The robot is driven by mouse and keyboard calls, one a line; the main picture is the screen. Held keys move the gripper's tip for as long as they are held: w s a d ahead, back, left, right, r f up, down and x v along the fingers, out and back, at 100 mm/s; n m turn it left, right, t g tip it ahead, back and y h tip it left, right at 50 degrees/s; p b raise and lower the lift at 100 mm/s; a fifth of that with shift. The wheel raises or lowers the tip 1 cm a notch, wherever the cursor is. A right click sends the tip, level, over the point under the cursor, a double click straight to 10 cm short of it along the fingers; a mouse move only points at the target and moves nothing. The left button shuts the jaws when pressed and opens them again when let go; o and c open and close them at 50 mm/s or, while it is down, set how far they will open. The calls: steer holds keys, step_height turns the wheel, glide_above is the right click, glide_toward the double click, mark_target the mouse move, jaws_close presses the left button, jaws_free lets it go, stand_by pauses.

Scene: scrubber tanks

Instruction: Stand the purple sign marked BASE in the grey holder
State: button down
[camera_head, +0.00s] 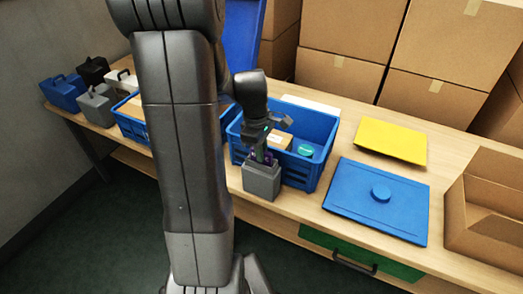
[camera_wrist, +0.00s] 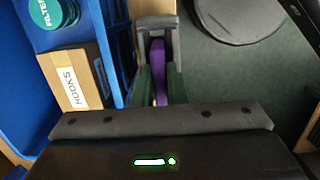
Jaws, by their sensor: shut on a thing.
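The grey holder (camera_head: 262,182) stands on the table at the front of a blue crate. It also shows at the top middle of the wrist view (camera_wrist: 173,24). My gripper (camera_head: 261,158) is directly above the holder, pointing down, and is shut on the purple sign (camera_wrist: 159,72). The sign shows edge-on as a narrow purple strip between my fingers in the wrist view. Its far end lies between the grey walls of the holder; how deep it sits is hidden. The BASE marking is not visible.
A blue crate (camera_head: 318,163) close behind the holder holds a HOOKS box (camera_wrist: 75,79) and a teal FILTER tin (camera_wrist: 55,10). To the right lie a blue lid (camera_head: 360,212), a yellow panel (camera_head: 391,140) and an open cardboard box (camera_head: 460,213). Cases stand far left.

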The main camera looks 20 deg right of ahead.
steer(key=shift+f, duration=0.1)
stand_by(0.3)
steer(key=shift+c, duration=2.4)
jaws_free()
steer(key=shift+r+p, duration=3)
steer(key=shift+r, duration=0.6)
steer(key=shift+f, duration=0.15)
step_height(320, 180, down, 7)
steer(key=b, duration=0.6)
